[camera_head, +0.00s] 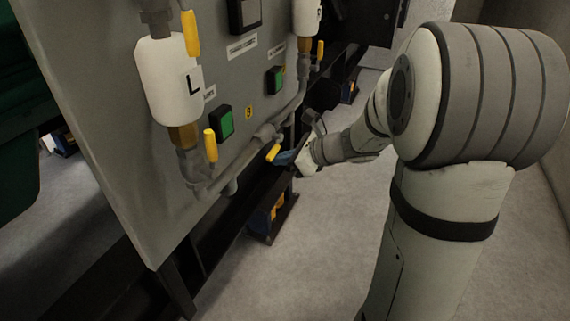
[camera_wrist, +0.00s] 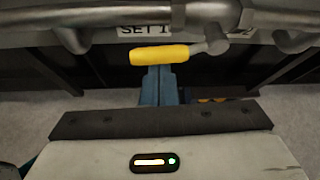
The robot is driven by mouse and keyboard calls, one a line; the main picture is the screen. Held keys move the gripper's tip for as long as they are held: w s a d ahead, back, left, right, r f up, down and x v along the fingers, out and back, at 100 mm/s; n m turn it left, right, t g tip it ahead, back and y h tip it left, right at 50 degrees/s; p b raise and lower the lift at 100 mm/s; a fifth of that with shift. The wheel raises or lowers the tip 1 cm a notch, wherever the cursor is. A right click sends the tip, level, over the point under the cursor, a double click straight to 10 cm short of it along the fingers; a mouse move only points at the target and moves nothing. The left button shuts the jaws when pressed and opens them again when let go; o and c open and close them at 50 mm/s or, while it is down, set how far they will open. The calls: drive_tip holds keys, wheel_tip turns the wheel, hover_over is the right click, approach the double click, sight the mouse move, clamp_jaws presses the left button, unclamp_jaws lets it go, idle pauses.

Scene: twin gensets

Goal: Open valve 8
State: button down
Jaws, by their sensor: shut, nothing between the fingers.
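A yellow valve handle (camera_head: 272,152) sits on the grey pipe at the lower edge of the panel, beside my gripper. In the wrist view the yellow handle (camera_wrist: 159,54) lies roughly level, its right end joined to a grey valve stem (camera_wrist: 210,45). My gripper (camera_head: 284,158) has blue fingers, shut with nothing between them. In the wrist view my gripper (camera_wrist: 160,72) points at the handle's left half, and the handle covers the fingertips. I cannot tell whether they touch. A small yellow tag (camera_head: 249,113) on the panel above is too small to read surely.
The grey panel (camera_head: 120,150) carries pipes, white cylinders (camera_head: 170,80), green buttons (camera_head: 226,122) and other yellow handles (camera_head: 210,145) left of my gripper. A dark frame rail (camera_head: 205,235) runs below.

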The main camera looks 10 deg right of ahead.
drive_tip(key=shift+r, duration=0.15)
drive_tip(key=r+m+g+p, duration=0.1)
drive_tip(key=p, duration=0.3)
drive_tip(key=shift+a+p, duration=0.1)
drive_tip(key=shift+p, duration=0.2)
drive_tip(key=shift+f+y, duration=0.1)
drive_tip(key=shift+y, duration=0.2)
